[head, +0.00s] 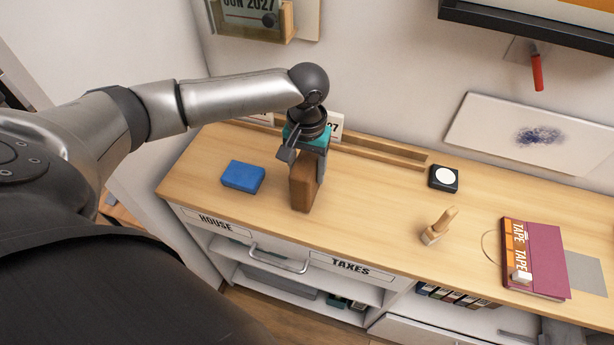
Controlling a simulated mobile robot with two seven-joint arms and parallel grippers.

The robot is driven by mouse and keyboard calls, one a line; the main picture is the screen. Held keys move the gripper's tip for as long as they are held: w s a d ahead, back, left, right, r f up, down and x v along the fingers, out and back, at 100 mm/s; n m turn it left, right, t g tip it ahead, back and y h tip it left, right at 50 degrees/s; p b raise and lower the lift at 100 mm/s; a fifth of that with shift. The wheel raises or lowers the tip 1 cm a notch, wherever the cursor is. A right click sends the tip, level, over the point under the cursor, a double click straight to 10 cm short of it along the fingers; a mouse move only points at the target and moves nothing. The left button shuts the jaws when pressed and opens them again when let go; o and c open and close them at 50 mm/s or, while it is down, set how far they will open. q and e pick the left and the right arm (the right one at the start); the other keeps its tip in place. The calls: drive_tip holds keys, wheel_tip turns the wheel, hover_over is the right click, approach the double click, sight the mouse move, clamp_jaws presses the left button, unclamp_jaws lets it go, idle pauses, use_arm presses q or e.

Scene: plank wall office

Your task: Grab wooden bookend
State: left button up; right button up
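The wooden bookend (302,188) is a brown upright block on the light wood counter (385,205), near its front edge and left of the middle. My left gripper (309,160) points down over the bookend's top from above. One dark finger shows along the block's right side; the other finger is mostly hidden. I cannot tell whether the fingers press on the wood or stand apart from it. The bookend looks upright, with its base at the counter. My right gripper is not clearly visible.
A blue block (243,177) lies left of the bookend. A wooden rail (385,152) runs behind. To the right are a black-and-white round device (444,178), a small wooden brush-like item (439,227) and a maroon book (547,262). A drawer handle (278,260) juts out in front.

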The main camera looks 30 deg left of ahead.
use_arm(q)
clamp_jaws()
drive_tip(key=shift+w+r, duration=0.1)
idle(0.5)
